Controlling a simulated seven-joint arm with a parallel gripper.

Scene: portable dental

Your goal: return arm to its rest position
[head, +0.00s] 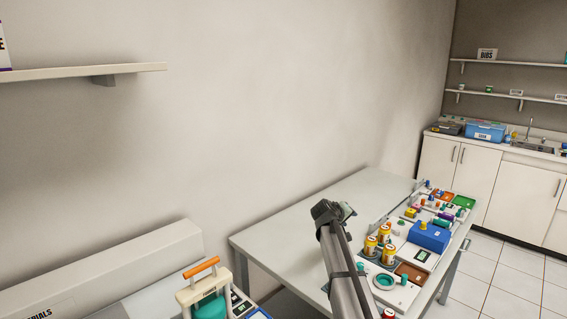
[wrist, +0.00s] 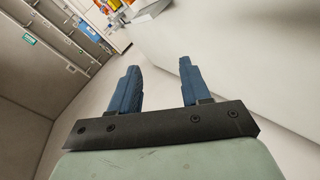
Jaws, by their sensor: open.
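My gripper (wrist: 158,78) shows in the wrist view with its two blue fingers apart and nothing between them. Pale floor and the side of a pale surface lie behind the fingers. In the head view my arm rises from the bottom edge, in front of the grey table (head: 290,232), and its upper end is near the table's middle. I cannot make out the fingers there.
Right of my arm, the table holds orange bottles (head: 384,233), a blue box (head: 429,236) and several small items. A cream case with an orange handle (head: 201,267) stands at lower left. White cabinets (head: 470,180) stand at back right. The table's left part is bare.

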